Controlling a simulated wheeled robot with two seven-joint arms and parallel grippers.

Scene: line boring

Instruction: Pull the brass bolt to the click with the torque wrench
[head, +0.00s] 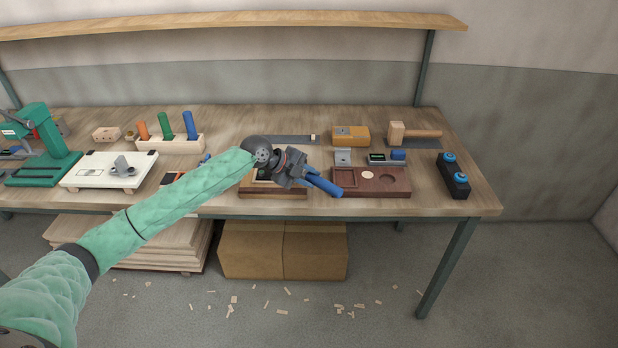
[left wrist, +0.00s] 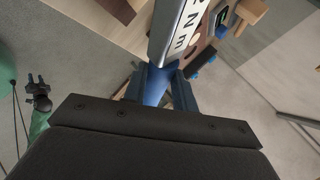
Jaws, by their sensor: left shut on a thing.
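My left gripper (head: 308,173) is shut on the blue handle of the torque wrench (head: 325,185), over the front of the bench. In the left wrist view the blue handle (left wrist: 157,88) sits between the fingers, and its silver body (left wrist: 178,32) with "N m" lettering runs away upward. The wrench head is not clear in the head view. I cannot make out the brass bolt; a wooden block (head: 272,192) lies partly hidden behind my gripper. My right gripper (left wrist: 38,95) seems to show small and dark at the left of the wrist view; its jaws are unclear.
To the right, a dark wooden tray (head: 400,190) with recesses lies near the front edge. A black box with blue knobs (head: 453,176) and a mallet (head: 413,133) are beyond it. A white plate (head: 110,170) and a green press (head: 42,150) stand left. Cartons (head: 283,250) sit below.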

